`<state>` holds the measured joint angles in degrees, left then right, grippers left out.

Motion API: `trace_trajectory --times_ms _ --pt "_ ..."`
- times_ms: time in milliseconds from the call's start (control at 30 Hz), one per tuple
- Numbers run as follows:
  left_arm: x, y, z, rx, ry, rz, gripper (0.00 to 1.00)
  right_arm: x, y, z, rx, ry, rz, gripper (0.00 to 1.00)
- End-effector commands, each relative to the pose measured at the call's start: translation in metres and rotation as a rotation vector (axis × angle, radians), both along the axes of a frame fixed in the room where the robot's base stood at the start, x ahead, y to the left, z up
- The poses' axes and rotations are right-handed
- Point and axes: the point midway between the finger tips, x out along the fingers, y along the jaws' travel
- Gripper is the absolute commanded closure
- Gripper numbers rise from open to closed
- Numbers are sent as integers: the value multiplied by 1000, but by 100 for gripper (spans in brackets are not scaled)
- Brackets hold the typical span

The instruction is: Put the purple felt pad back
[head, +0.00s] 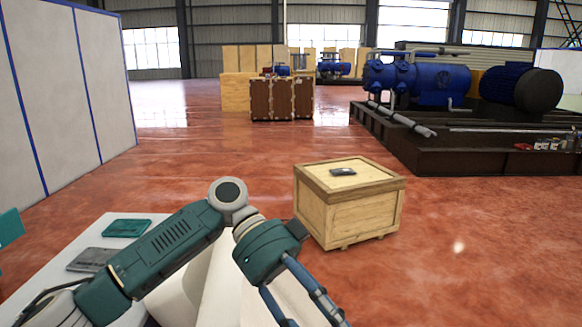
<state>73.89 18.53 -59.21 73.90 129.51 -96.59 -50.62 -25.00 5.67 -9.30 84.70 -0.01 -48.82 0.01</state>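I cannot make out a purple felt pad in the head view. My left arm comes in from the lower left and bends down at the bottom centre. Its blue-grey end, which looks like the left gripper (305,303), runs off the bottom edge. The fingertips are cut off, so I cannot tell whether it is open or holds anything. My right gripper is out of view.
A white table (72,284) at lower left holds a teal plate (127,228) and a grey plate (90,260). A wooden crate (350,215) bears a small dark item (343,172). Blue machinery (430,85) stands on a dark platform (470,155). Red floor (220,150) is open between them.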

Motion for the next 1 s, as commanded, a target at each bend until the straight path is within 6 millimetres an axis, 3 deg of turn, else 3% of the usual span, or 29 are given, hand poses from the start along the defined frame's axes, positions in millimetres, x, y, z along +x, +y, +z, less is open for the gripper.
trace_trajectory --times_ms 267,467,1000 --pt "6 10 -1 -1 2 156 95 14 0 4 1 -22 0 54" --pt "12 20 -1 -1 1 336 95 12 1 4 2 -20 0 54" --pt "44 66 6 -13 -7 1205 95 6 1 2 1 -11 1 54"
